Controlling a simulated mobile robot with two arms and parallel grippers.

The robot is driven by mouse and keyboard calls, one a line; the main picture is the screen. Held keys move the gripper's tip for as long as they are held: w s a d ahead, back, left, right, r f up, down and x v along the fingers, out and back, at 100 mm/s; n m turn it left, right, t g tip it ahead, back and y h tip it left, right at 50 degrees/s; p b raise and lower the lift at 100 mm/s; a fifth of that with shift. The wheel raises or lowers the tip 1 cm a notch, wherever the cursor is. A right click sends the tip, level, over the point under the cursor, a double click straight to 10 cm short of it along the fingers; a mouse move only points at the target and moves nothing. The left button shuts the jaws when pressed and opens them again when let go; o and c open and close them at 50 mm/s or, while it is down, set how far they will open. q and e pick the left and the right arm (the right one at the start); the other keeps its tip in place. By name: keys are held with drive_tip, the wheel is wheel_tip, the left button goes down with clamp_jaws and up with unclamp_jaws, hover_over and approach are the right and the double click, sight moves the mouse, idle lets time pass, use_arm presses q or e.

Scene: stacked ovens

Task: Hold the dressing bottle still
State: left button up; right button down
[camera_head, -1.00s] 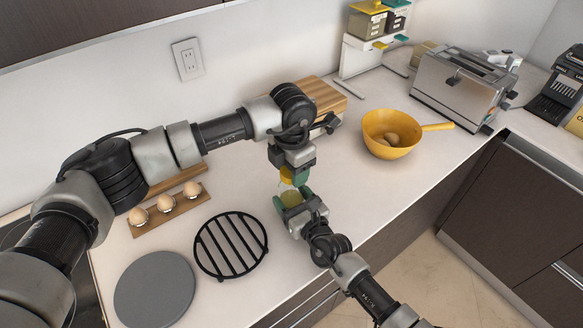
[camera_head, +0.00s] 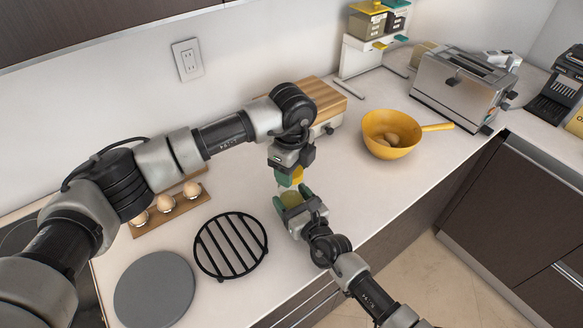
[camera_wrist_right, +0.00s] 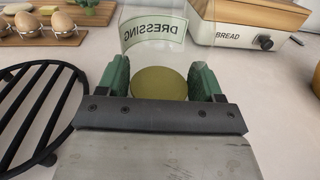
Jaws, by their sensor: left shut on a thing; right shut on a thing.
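My left gripper (camera_head: 289,178) points down from directly above, shut on a small yellow piece (camera_head: 297,174) that looks like the bottle's cap. The fingers hide much of this piece. I cannot tell whether it touches the bottle.
A black round rack (camera_head: 231,246) and a grey disc (camera_head: 154,290) lie at front left. Eggs stand in a wooden holder (camera_head: 150,224). A wood-lidded bread box (camera_head: 325,97) is behind; a yellow pan (camera_head: 388,135) with eggs and a toaster (camera_head: 458,85) are right. Counter between is clear.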

use_arm(q)
drive_tip(key=shift+r, duration=0.25)
idle(0.6)
drive_tip(key=shift+r, duration=0.9)
drive_tip(key=shift+r, duration=2)
use_arm(e)
drive_tip(key=shift+c, duration=0.4)
unclamp_jaws()
